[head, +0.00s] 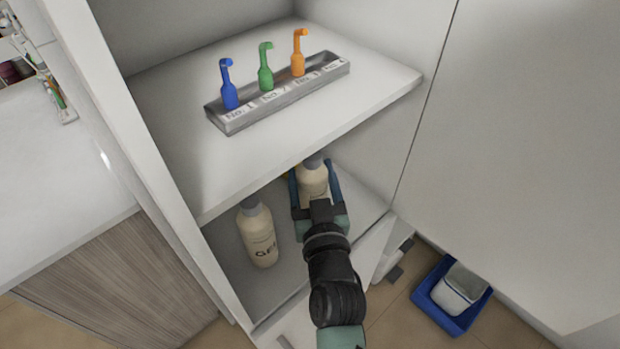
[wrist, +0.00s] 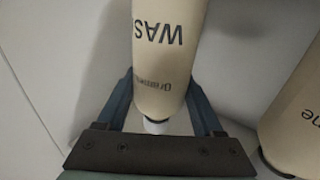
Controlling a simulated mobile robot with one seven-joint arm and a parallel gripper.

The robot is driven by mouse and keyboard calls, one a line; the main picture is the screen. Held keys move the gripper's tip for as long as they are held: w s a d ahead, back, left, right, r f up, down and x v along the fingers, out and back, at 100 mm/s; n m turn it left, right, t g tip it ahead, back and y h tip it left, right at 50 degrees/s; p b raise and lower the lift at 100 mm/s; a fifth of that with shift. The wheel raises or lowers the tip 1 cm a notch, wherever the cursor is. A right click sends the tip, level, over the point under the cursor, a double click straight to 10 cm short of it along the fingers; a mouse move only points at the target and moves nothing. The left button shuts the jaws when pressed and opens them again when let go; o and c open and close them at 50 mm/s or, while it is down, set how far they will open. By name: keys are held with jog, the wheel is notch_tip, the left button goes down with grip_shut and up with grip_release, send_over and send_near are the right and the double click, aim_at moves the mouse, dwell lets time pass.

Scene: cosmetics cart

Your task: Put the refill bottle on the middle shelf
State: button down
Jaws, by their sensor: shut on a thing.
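A cream refill bottle (head: 314,182) with a grey top is between the blue fingers of my gripper (head: 311,172), inside the lower compartment of the white cabinet. The wrist view shows the bottle (wrist: 168,50) with upside-down lettering starting "WAS" and a finger of my gripper (wrist: 160,95) on each side. I cannot tell whether its base touches the lower shelf (head: 232,262). The upper visible shelf (head: 170,100) is above it and partly hides the compartment. Which shelf counts as the middle one is not clear.
A second cream bottle (head: 258,238) stands left of my gripper; it shows at the right of the wrist view (wrist: 298,125). A grey tray (head: 282,112) with blue, green and orange small bottles sits on the upper visible shelf. A blue bin (head: 440,318) stands on the floor at right.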

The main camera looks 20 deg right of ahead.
jog(key=shift+w+f, duration=0.2)
jog(key=shift+f, duration=0.45)
jog(key=shift+f, duration=0.2)
jog(key=shift+c, duration=0.2)
grip_release()
jog(key=shift+r, duration=0.1)
jog(key=shift+s, duration=0.2)
jog(key=v, duration=1.1)
jog(key=shift+s+a, duration=0.15)
jog(key=shift+s, duration=0.2)
